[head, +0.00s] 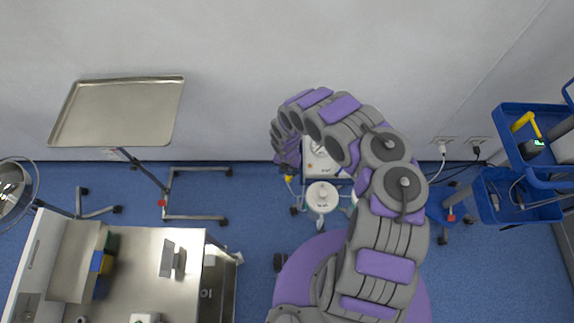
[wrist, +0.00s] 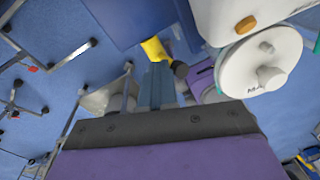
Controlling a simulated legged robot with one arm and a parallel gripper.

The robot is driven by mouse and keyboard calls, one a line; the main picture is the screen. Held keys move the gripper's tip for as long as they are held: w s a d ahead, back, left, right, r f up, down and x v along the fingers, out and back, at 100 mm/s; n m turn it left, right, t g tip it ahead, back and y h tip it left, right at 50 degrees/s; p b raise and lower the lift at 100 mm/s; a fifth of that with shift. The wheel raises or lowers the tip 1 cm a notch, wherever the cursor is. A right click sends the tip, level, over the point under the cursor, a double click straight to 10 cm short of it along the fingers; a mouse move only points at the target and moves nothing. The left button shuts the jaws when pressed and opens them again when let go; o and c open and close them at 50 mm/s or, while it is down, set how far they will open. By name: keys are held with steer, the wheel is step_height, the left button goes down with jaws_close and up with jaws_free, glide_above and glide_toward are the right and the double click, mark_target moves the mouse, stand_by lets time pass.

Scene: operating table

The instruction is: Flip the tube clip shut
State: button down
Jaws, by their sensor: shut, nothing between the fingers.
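I cannot clearly pick out the tube clip. A yellow piece (wrist: 153,48), perhaps part of it, shows just beyond my fingertips in the wrist view, with a dark round end beside it. It also shows as a small yellow spot below my gripper in the head view (head: 288,178). My gripper (wrist: 158,68) is shut and empty, its fingers together and pointing toward the yellow piece. I cannot tell whether they touch it. In the head view my gripper (head: 287,168) hangs left of the white machine (head: 318,160), partly hidden by my arm.
A white round canister (head: 321,196) stands in front of the machine; it is at the right in the wrist view (wrist: 258,62). A steel tray stand (head: 118,112) is at the left, a steel table (head: 140,262) at lower left, and blue bins (head: 520,195) at the right.

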steer(key=shift+s+d+p, duration=0.15)
steer(key=shift+d+p, duration=0.55)
steer(key=shift+p, duration=0.6)
steer(key=shift+d+f+p, duration=0.25)
steer(key=shift+d+p, duration=0.05)
steer(key=shift+d, duration=0.25)
steer(key=shift+d+f+p, duration=0.2)
steer(key=shift+d+p, duration=0.1)
steer(key=shift+d, duration=0.2)
steer(key=shift+a, duration=0.1)
